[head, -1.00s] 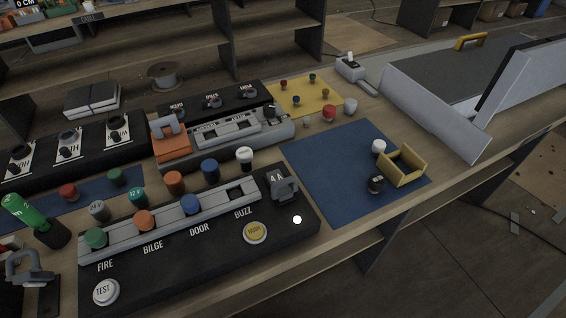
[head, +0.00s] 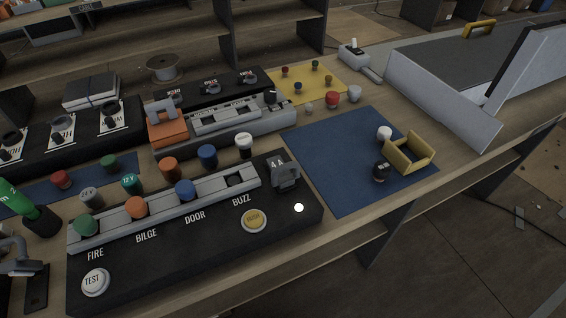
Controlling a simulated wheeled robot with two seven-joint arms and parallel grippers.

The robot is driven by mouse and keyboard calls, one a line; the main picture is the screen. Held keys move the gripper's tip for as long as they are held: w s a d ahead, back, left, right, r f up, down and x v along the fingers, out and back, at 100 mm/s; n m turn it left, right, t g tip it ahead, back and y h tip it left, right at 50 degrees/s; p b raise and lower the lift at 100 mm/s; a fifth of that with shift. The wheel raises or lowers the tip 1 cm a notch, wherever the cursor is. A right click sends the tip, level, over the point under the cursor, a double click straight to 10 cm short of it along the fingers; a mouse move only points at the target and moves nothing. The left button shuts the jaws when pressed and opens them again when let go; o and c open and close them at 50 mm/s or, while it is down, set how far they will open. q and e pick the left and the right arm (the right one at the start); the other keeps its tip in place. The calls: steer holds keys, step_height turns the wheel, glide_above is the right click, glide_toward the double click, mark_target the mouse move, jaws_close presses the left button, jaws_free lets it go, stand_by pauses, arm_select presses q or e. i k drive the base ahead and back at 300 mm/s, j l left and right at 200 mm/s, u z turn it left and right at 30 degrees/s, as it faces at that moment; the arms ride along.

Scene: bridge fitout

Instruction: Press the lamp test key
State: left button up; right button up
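The lamp test key is a round white button marked TEST (head: 95,282) at the near left end of the black alarm panel (head: 170,270). The panel has labels FIRE, BILGE, DOOR and BUZZ along a grey strip (head: 110,226). Green, orange and blue caps stand on the strip, and one socket near BUZZ looks empty. A yellow round button (head: 254,220), its marking hard to read, and a small lit white lamp (head: 299,208) sit to the right on the panel. Neither of my grippers is in view.
A blue mat (head: 340,185) at right holds a yellow bracket (head: 408,153), a white cap and a black cap. A grey handled fixture (head: 18,262) stands left of the panel. Bare bench lies along the panel's front right edge.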

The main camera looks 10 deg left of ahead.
mark_target(94, 281)
steer(key=j+u, duration=0.1)
steer(key=u, duration=1.05)
steer(key=k+j, duration=0.05)
